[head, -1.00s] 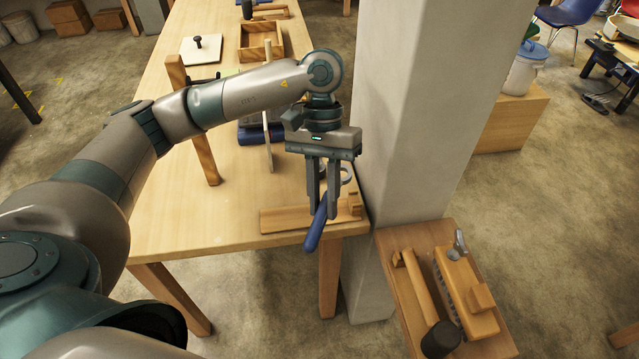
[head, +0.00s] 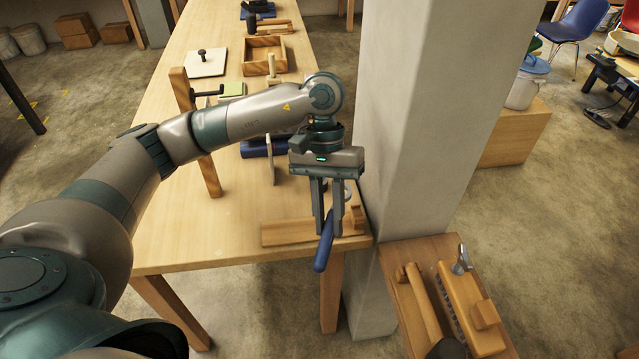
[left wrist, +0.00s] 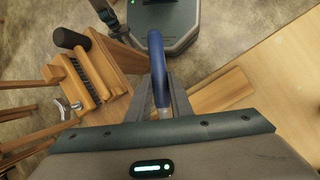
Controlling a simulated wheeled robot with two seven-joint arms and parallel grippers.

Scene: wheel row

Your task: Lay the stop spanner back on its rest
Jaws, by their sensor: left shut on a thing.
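The stop spanner has a blue handle (head: 325,243) and a metal shank. My left gripper (head: 327,232) is shut on it, and the handle slants down past the fingertips toward the table's near edge. In the left wrist view the blue handle (left wrist: 157,68) sticks out beyond the fingers (left wrist: 163,100). The wooden rest (head: 288,231) is a long low board with a block at its right end, at the near edge of the table. It also shows in the left wrist view (left wrist: 222,92). The fingers hide part of it. I cannot tell whether the spanner touches it.
A concrete pillar (head: 425,130) stands close to the right of my left gripper. An upright wooden post (head: 197,135) rises left on the table (head: 235,215).

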